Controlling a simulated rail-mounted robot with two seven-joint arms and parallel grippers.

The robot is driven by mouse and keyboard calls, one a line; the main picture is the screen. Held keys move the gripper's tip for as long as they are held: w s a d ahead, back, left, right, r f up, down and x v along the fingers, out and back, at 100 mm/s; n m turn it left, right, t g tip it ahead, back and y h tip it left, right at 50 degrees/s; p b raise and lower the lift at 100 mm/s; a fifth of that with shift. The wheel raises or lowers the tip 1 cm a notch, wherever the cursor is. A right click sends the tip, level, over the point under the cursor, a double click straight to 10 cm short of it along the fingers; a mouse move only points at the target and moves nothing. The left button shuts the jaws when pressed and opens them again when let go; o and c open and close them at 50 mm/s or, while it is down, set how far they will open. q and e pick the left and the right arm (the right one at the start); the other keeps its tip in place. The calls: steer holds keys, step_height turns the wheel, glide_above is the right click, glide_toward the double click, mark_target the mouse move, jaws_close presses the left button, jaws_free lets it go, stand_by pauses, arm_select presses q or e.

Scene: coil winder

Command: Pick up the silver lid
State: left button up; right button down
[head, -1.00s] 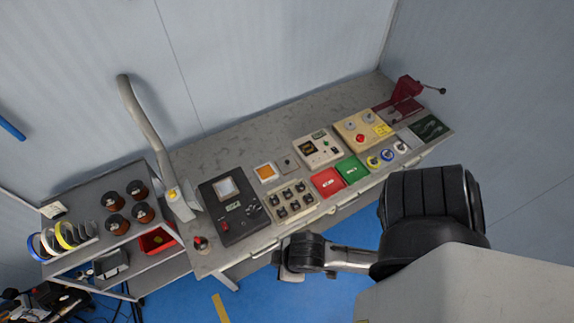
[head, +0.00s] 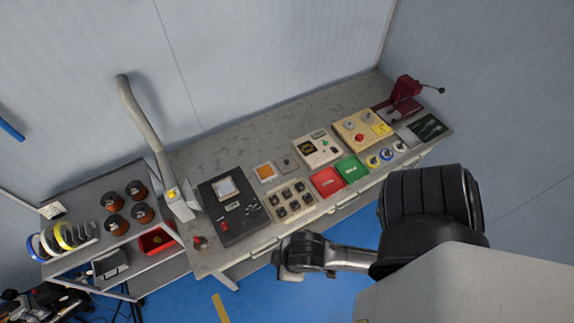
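A small grey square plate with a dark knob or dot at its centre (head: 286,163) lies on the bench, just right of an orange-topped square box (head: 265,172). It looks like the silver lid, though it is small in the picture. My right gripper (head: 289,275) hangs in front of the bench's front edge, below and apart from the plate. Its fingers are too small and dark to show whether they are open. My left gripper cannot be made out.
The bench (head: 240,135) has a clear strip at the back. Around the plate stand a black meter box (head: 234,208), a terminal block (head: 291,200), a beige control box (head: 318,148) and red (head: 327,182) and green (head: 352,168) trays. A grey curved pipe (head: 145,125) rises at left.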

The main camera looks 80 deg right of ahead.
arm_select(q)
steer(key=shift+d, duration=0.1)
steer(key=shift+c, duration=0.3)
steer(key=shift+d, duration=0.1)
steer(key=c, duration=0.7)
steer(key=shift+c, duration=0.5)
steer(key=shift+w, duration=0.1)
